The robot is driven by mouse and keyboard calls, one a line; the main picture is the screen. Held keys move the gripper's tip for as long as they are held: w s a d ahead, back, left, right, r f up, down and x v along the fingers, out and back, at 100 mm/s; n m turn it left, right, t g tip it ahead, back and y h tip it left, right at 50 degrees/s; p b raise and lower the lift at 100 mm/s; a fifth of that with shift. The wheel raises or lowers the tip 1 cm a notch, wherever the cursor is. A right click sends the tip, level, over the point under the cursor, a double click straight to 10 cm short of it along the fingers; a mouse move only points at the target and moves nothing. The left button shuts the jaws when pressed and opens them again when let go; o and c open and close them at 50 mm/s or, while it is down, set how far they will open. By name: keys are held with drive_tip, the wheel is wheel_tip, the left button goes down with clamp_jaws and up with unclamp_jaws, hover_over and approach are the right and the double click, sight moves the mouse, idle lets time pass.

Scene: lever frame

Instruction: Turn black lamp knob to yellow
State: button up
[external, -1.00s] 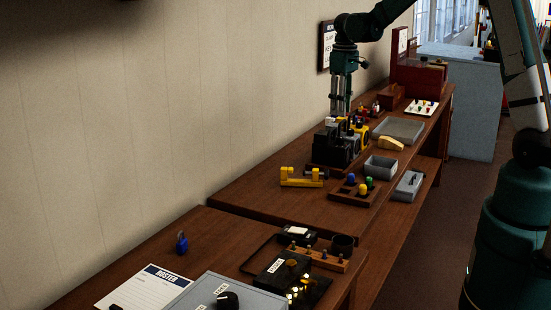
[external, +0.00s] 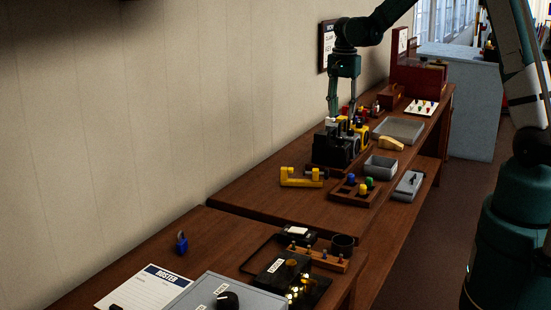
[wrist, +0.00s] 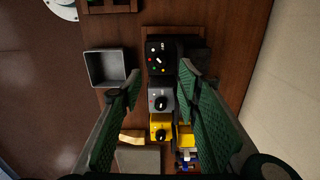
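The black lamp (wrist: 174,48) is a dark box at the near end of a row of similar boxes. In the wrist view its face carries small coloured dots and a black knob (wrist: 158,60) with a short white pointer. The pointer's exact setting is too small to tell. The lamp shows in the external view (external: 329,151) too. My gripper (external: 346,116) is above the row, pointing down. In the wrist view my gripper (wrist: 160,81) has its two green fingers wide apart with nothing between them, over the row. It does not visibly hold the knob.
A grey box (wrist: 160,101) and a yellow box (wrist: 160,129) with black knobs stand beside the black lamp. A grey open bin (wrist: 105,68) is near them. A yellow clamp-like fixture (external: 302,177) and a peg tray (external: 354,190) sit toward the front. The wall is close behind.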

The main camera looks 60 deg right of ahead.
sight(341, 137)
drive_tip(key=m, duration=0.6)
drive_tip(key=f+m, duration=0.1)
drive_tip(key=m, duration=0.2)
drive_tip(key=shift+m, duration=0.4)
drive_tip(key=m, duration=0.5)
drive_tip(key=shift+f, duration=0.15)
drive_tip(key=m, duration=0.4)
drive_tip(key=shift+f+m, duration=0.2)
drive_tip(key=shift+m, duration=0.1)
drive_tip(key=shift+f, duration=0.1)
drive_tip(key=shift+f+p, duration=0.4)
drive_tip(key=shift+f, duration=3.4)
drive_tip(key=c, duration=0.9)
